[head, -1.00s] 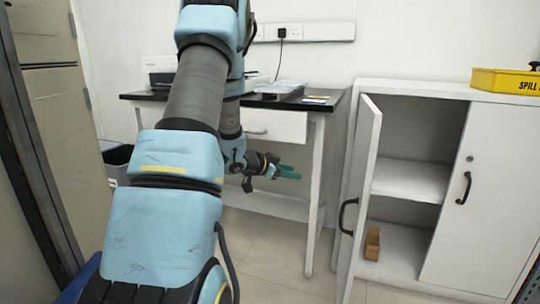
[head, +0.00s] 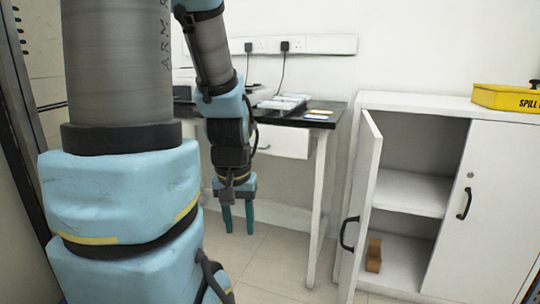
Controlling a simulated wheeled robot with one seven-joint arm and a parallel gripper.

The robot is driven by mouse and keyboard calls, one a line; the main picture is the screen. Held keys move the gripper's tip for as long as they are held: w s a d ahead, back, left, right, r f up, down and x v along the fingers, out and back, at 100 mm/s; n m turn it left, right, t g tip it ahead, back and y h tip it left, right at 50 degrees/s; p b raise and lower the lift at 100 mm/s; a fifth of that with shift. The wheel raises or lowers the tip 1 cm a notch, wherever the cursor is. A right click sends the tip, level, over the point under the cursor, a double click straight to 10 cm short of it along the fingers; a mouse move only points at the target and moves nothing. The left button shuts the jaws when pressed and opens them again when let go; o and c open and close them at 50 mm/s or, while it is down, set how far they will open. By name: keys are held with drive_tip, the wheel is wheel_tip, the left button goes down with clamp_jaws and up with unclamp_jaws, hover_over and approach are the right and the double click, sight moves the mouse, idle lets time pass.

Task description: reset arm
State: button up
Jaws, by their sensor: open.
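My gripper (head: 238,219) hangs in front of the side table in the head view, with its two green fingers pointing down. The fingers are apart and nothing shows between them. It is left of the open cabinet door and touches nothing that I can see. My arm fills much of the left side and hides part of the table.
A white cabinet (head: 485,205) stands at the right with its left door (head: 358,200) swung open. A small brown wooden block (head: 374,256) sits on its bottom shelf. A yellow spill box (head: 505,97) is on top. A black-topped table (head: 325,120) holds trays. The floor between is clear.

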wheel_tip(320, 180, up, 28)
drive_tip(key=p, duration=2.6)
drive_tip(key=shift+f, duration=0.2)
